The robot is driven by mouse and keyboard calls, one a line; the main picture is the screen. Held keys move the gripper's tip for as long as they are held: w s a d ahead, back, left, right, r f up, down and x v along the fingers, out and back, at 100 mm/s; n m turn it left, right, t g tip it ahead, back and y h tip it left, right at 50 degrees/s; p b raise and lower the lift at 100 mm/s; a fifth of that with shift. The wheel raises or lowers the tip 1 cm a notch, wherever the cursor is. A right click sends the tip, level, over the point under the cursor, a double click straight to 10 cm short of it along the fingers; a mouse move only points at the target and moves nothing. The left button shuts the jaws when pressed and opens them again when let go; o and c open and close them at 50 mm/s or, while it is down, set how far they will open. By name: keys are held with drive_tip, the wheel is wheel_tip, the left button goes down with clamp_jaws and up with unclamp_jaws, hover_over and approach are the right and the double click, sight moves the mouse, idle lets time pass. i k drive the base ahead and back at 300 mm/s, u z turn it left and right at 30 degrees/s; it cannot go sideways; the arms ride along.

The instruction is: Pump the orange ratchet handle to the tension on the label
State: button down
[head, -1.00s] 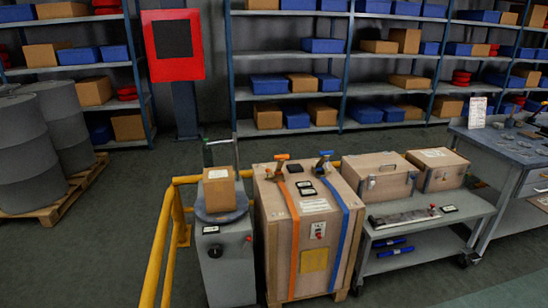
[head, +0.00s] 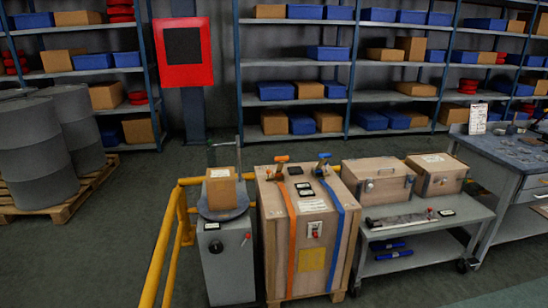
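The orange ratchet handle (head: 281,159) stands at the top back-left of a tall plywood crate (head: 269,262), at the upper end of an orange strap (head: 291,235) that runs down the crate's front. A second ratchet with a blue handle (head: 323,157) sits to its right on a blue strap (head: 348,240). Small dark gauges or tags and a white label (head: 312,206) lie on the crate top; their text is too small to read. A yellow label (head: 311,260) is on the crate's front. My gripper is not in view.
A grey cabinet (head: 228,270) with a cardboard box (head: 221,189) on its round top stands left of the crate, beside a yellow rail (head: 158,250). A grey cart (head: 425,225) with wooden cases stands to the right. Open floor lies at front left.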

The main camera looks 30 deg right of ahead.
sight(281, 160)
drive_tip(key=z, duration=0.15)
drive_tip(key=i, duration=0.95)
drive_tip(key=u, duration=0.1)
